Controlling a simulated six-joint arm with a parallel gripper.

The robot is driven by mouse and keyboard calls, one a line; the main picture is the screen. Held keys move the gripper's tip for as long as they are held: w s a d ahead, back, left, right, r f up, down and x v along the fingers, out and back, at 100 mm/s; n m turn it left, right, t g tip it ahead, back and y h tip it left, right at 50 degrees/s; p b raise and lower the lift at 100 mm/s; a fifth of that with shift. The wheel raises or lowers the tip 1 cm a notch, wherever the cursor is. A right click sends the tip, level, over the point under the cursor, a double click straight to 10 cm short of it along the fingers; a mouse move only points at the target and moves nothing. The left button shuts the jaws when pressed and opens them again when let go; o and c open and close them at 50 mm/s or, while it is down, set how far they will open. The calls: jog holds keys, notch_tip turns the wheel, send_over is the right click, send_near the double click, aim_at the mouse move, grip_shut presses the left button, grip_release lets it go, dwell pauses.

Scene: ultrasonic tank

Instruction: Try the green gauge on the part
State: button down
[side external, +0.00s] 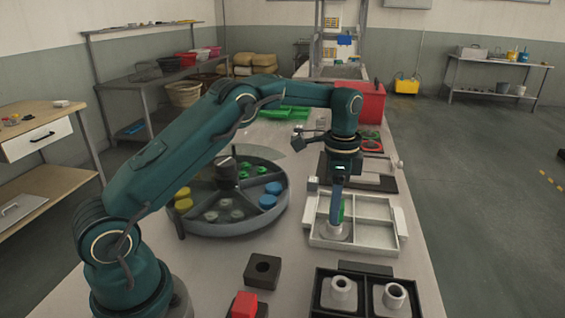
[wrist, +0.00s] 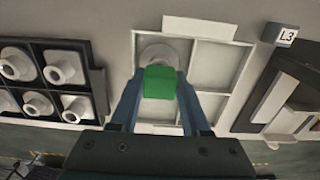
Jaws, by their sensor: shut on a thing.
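My gripper (side external: 338,210) points straight down over the white divided tray (side external: 318,243), its fingers shut on the green gauge (side external: 342,211). In the wrist view the green gauge (wrist: 160,82) shows as a block between the two blue fingers. The part, a pale round flanged piece (side external: 333,232), sits in the near left compartment of the tray, right below the gauge. In the wrist view the part (wrist: 156,50) is partly covered by the gauge. I cannot tell whether the gauge touches the part or enters its bore, since the bore is hidden.
A black tray (side external: 367,268) with pale flanged parts stands in front. A dark block with a hole (side external: 263,270) and a red gauge (side external: 244,304) are nearby. A round sectioned carousel (side external: 240,226) with coloured pieces is at left. A label L3 (wrist: 286,37) marks a fixture beside the tray.

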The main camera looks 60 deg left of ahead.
jog(key=shift+f, duration=0.9)
dwell(1.3)
jog(key=shift+r, duration=2.35)
jog(key=shift+r, duration=2)
jog(key=shift+n, duration=0.3)
